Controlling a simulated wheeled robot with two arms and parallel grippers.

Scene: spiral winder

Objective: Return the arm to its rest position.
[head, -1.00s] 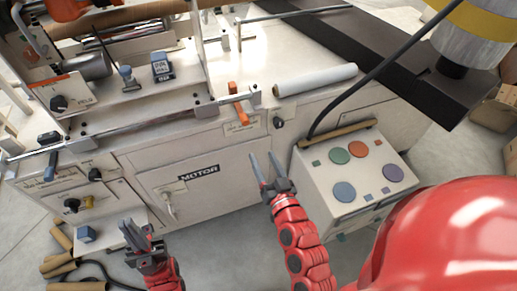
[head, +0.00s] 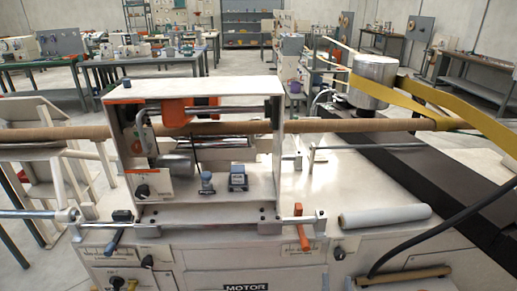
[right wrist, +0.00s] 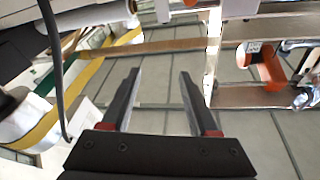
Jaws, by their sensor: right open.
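My right gripper (right wrist: 158,75) shows in the right wrist view. Its two dark fingers stand apart with nothing between them. Grey floor or panel surface lies beyond the fingers, and they seem to touch nothing. Neither arm nor gripper shows in the head view now, so the pose of the right arm cannot be seen from there. My left gripper is in neither view now.
The winder's white housing (head: 230,88) fills the middle of the head view, with a long brown tube (head: 340,126) through it. An orange part (right wrist: 262,65) and a black cable (right wrist: 52,60) show in the wrist view.

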